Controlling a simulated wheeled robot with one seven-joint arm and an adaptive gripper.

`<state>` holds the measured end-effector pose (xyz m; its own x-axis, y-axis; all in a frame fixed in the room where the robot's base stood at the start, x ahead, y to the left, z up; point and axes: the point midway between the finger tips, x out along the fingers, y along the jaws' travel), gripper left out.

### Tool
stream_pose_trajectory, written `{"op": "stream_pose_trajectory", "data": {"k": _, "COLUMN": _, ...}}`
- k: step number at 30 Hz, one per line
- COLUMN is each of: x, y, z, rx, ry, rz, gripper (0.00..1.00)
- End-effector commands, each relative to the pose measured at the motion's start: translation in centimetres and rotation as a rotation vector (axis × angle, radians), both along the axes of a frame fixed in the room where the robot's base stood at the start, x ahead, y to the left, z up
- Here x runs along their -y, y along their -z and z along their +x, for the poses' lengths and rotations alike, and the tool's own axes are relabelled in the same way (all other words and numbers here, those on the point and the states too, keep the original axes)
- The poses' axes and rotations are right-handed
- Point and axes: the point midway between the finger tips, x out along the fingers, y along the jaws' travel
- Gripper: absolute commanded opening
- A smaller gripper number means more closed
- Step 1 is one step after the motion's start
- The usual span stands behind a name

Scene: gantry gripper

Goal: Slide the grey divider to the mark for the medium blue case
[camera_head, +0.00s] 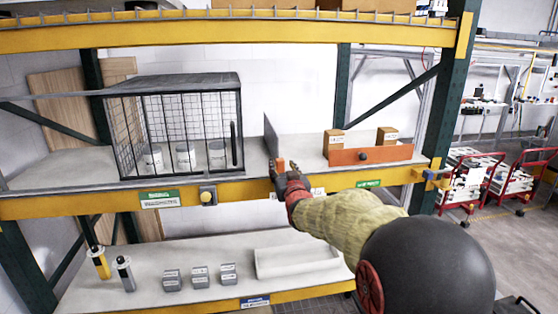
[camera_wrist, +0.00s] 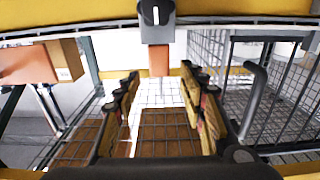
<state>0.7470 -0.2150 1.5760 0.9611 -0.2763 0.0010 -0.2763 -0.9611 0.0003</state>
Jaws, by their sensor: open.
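The grey divider (camera_head: 271,137) stands upright on the upper shelf, between the wire cage and the orange-fronted bin. My gripper (camera_head: 287,168) is at the shelf's front edge, just below and in front of the divider. In the wrist view, my gripper (camera_wrist: 160,80) is open, with a finger on each side of an orange-brown tab (camera_wrist: 159,61) under a grey block (camera_wrist: 157,22) with a white line. I cannot tell whether the fingers touch the tab. A white label (camera_head: 318,191) on the beam is partly hidden by my arm. No medium blue case is clearly identifiable.
The black wire cage (camera_head: 200,82) with several jars stands left of the divider. The orange-fronted bin (camera_head: 371,155) with two boxes is to the right. Green labels (camera_head: 159,199) (camera_head: 368,184) mark the yellow beam. Small grey cases (camera_head: 172,281) and a white tray (camera_head: 297,260) sit below.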

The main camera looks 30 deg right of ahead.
Motion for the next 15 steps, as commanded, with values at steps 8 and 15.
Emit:
{"op": "stream_pose_trajectory", "data": {"k": 8, "x": 1.0, "y": -0.2, "z": 3.6, "rx": -0.001, "ry": 0.0, "rz": 0.0, "gripper": 0.41}}
{"op": "stream_pose_trajectory", "data": {"k": 15, "x": 1.4, "y": 0.0, "z": 4.9, "rx": -0.001, "ry": 0.0, "rz": 0.0, "gripper": 0.41}}
